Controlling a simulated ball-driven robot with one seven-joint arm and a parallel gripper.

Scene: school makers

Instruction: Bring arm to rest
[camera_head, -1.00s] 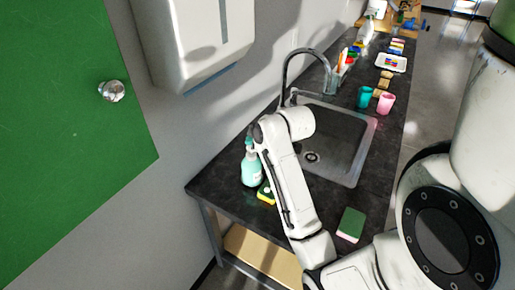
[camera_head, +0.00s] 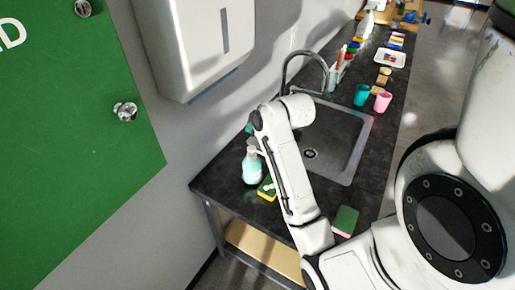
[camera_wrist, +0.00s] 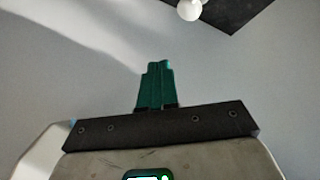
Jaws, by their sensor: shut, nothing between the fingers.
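My gripper (camera_wrist: 156,85) shows in the wrist view as two green fingers pressed together, with nothing between them. They stand out against a plain grey-white surface and appear to touch nothing. In the head view my arm (camera_head: 290,165) is bent and raised above the near part of the dark counter (camera_head: 225,180), in front of the sink. My gripper is mostly hidden behind the arm there; a small teal patch beside the wrist may be part of it.
The sink (camera_head: 345,150) has a curved tap (camera_head: 290,62). A soap bottle (camera_head: 252,168), a yellow sponge (camera_head: 267,190) and a green sponge (camera_head: 346,219) lie near the arm. Cups (camera_head: 362,95) stand beyond. A dispenser (camera_head: 195,45) and green door (camera_head: 70,150) are left; floor is clear at right.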

